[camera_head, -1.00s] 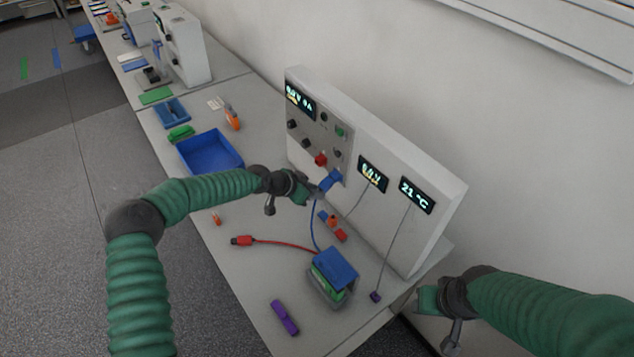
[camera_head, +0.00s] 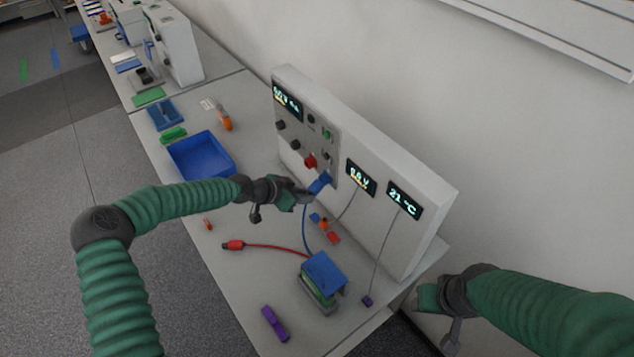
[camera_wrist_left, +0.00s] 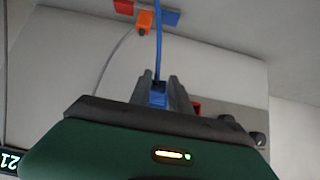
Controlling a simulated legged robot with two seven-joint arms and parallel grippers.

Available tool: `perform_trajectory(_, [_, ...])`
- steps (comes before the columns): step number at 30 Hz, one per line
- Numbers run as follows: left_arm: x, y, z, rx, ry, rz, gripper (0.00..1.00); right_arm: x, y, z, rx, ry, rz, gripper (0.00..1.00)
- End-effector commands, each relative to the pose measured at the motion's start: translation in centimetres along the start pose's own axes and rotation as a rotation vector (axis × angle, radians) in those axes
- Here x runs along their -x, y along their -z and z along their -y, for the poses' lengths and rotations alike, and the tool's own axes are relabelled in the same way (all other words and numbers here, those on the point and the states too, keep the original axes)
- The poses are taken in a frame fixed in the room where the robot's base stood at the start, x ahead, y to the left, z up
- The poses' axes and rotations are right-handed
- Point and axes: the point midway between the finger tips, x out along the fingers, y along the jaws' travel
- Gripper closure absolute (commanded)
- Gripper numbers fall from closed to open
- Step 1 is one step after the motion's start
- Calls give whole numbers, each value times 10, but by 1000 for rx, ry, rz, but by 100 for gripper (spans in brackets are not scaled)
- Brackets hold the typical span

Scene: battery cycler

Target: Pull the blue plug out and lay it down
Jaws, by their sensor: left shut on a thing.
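The blue plug (camera_head: 320,183) is at the lower right of the cycler's front panel (camera_head: 290,135), with its blue cable (camera_head: 304,230) hanging down to the battery. My left gripper (camera_head: 306,194) is shut on the plug. In the left wrist view the plug (camera_wrist_left: 158,97) sits between the two grey fingers, with the cable running up out of it. I cannot tell whether its tip is still in the socket; the gripper hides it. My right gripper (camera_head: 425,298) is beyond the table's right edge, away from the plug; its fingers cannot be made out.
A battery with a blue top (camera_head: 324,271) stands on the bench below the panel. A red plug (camera_head: 233,245) with its cable lies to the left, and a purple object (camera_head: 275,323) lies near the front. A blue tray (camera_head: 202,157) is farther back.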

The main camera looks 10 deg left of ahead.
Motion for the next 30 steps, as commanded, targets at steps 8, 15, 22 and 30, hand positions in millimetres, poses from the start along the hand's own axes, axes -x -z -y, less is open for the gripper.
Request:
perform_trajectory(8, [2, -6, -7, 0, -20, 8, 100, 0, 0, 0, 0, 0, 0, 51])
perform_trajectory(15, [2, -6, -5, 0, -15, 9, 94, 0, 0, 0, 0, 0, 0, 51])
perform_trajectory(22, [1, -7, 0, 2, -11, 7, 76, 0, 0, 0, 0, 0, 0, 51])
perform_trajectory(30, [2, -6, 2, 2, -8, 5, 76, 0, 0, 0, 0, 0, 0, 51])
